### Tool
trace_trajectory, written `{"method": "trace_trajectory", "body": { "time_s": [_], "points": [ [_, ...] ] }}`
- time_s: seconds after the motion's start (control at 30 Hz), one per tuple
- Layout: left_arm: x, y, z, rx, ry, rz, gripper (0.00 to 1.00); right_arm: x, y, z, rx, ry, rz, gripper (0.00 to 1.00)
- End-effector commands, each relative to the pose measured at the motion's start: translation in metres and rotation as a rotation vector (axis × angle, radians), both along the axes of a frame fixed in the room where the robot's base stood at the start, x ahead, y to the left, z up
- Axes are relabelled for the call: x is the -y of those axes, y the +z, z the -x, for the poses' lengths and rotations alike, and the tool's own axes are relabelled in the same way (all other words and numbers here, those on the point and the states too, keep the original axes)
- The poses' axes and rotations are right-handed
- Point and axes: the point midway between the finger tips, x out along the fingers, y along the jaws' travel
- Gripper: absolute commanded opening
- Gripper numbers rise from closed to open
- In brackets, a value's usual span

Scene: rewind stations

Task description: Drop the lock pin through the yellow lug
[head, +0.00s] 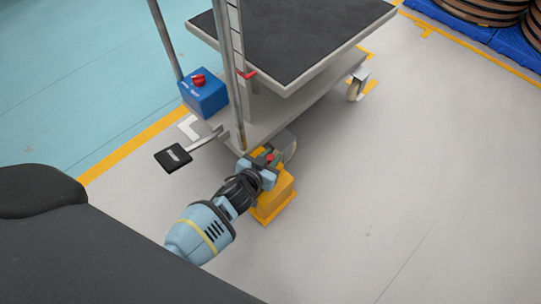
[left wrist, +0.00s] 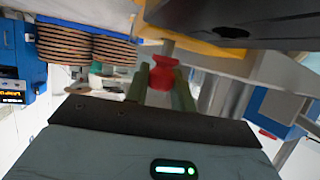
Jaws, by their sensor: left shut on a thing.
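My left gripper (head: 264,168) is shut on the lock pin by its red knob (head: 269,157), above the yellow lug (head: 275,201) at the cart's near corner. In the left wrist view, which looks upside down, the red knob (left wrist: 160,74) sits between the two fingers (left wrist: 163,86). A short grey shaft runs from the knob toward the top of that picture, near a yellow edge. The gripper hides part of the lug in the head view. I cannot tell whether the pin's tip is inside the lug. My right gripper is not in view.
The cart (head: 300,35) has a dark top, a lower shelf and a caster (head: 357,84). A blue box with a red button (head: 204,94) and a black pedal (head: 173,158) are at its left. Reels (head: 485,10) stand at the far right. Floor on the right is clear.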

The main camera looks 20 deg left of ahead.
Motion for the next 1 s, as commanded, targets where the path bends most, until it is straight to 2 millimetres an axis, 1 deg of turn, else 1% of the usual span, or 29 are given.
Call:
{"method": "trace_trajectory", "body": {
  "time_s": [0.27,0.67,0.7,0.87,0.9,1.0],
  "points": [
    [0.0,-0.006,0.0,0.0,0.0,0.0,0.01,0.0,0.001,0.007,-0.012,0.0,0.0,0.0],
    [0.001,-0.014,0.0,0.0,-0.001,0.003,0.01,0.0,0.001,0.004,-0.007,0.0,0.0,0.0],
    [0.001,-0.014,0.0,0.001,-0.001,0.002,0.27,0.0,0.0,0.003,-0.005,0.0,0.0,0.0],
    [0.001,-0.014,0.001,0.0,-0.001,0.002,0.48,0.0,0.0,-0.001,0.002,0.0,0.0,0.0],
    [0.001,-0.014,0.001,0.0,-0.001,0.002,0.49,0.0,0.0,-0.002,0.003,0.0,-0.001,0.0],
    [0.001,-0.014,0.001,0.0,-0.001,0.002,0.49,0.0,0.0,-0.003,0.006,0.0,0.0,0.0]
  ]
}}
